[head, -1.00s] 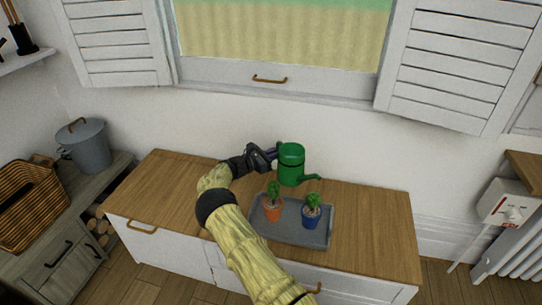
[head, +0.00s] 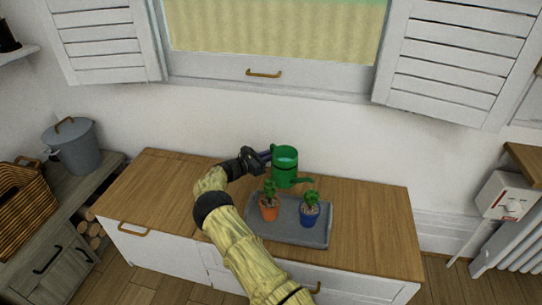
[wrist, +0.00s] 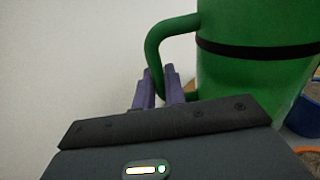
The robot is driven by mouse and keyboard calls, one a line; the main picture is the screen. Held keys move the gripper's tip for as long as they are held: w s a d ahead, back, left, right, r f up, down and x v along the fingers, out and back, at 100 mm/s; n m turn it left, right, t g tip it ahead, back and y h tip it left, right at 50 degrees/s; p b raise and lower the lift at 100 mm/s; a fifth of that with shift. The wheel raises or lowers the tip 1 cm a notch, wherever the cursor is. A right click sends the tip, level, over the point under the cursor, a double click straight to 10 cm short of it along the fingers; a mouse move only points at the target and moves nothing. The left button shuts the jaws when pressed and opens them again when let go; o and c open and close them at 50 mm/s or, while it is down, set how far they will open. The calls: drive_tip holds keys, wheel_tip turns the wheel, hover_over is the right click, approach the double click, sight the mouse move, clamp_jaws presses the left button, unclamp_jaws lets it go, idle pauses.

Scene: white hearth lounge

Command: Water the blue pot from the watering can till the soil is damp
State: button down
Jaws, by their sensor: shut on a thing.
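The green watering can (head: 285,168) is held in the air above the back of the grey tray, with its spout pointing right and ending above and behind the blue pot. My gripper (head: 266,156) is shut on the can's handle, on the can's left side. In the wrist view the purple fingers of my gripper (wrist: 160,88) close around the lower handle of the can (wrist: 250,70). The blue pot (head: 309,221) stands upright on the tray with a small green plant in it. The soil is too small to judge in the head view, and no water stream shows.
An orange pot (head: 269,213) with a plant stands left of the blue pot on the grey tray (head: 288,235). The tray lies on a wooden-topped cabinet (head: 370,220), clear at both sides. The wall and window (head: 270,75) are behind.

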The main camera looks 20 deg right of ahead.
drive_tip(key=shift+w+a+r+m+p, duration=0.15)
drive_tip(key=shift+r+m+p, duration=0.15)
drive_tip(key=shift+r, duration=0.4)
drive_tip(key=shift+w+r+m+p, duration=0.2)
drive_tip(key=shift+r+m+p, duration=0.4)
drive_tip(key=shift+r, duration=0.8)
drive_tip(key=shift+r+m+p, duration=0.8)
drive_tip(key=shift+r+p, duration=0.35)
drive_tip(key=shift+r, duration=0.55)
drive_tip(key=shift+s+r, duration=0.1)
drive_tip(key=shift+r, duration=0.25)
drive_tip(key=shift+a+r+p, duration=0.1)
drive_tip(key=shift+p, duration=0.2)
wheel_tip(320, 180, down, 6)
drive_tip(key=n+b, duration=0.2)
drive_tip(key=b, duration=0.1)
drive_tip(key=shift+s+f+n+b, duration=0.2)
drive_tip(key=shift+f+n+b, duration=0.7)
drive_tip(key=shift+f, duration=0.7)
drive_tip(key=shift+r, duration=0.1)
